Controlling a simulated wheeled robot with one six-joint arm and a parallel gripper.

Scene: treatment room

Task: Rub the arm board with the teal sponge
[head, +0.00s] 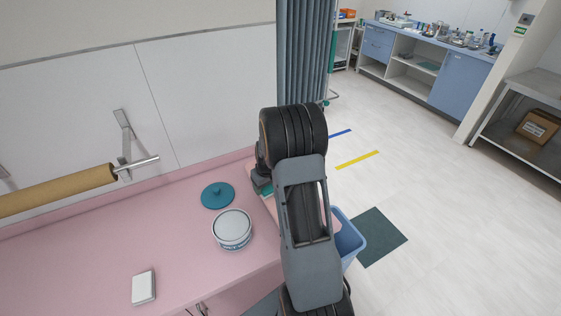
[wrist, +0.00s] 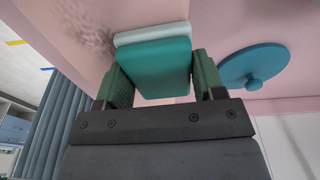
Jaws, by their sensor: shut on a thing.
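The teal sponge (wrist: 155,68) has a pale layer on its far side. My gripper (wrist: 162,72) is shut on it, one green finger on each side. In the head view, a bit of teal at my gripper (head: 262,184) shows beside my arm. The arm board (wrist: 62,22) is a pale pink surface under the sponge, with a grey-brown smudge (wrist: 88,28) beside the sponge. In the head view, the board (head: 270,207) is mostly hidden behind my arm. I cannot tell whether the sponge touches the board.
A teal knobbed lid (head: 218,195) lies on the pink counter (head: 90,260), near a white round tub (head: 232,230). A small white box (head: 144,287) is at the front. A blue bin (head: 348,238) stands on the floor to the right. A paper roll (head: 60,190) hangs on the wall.

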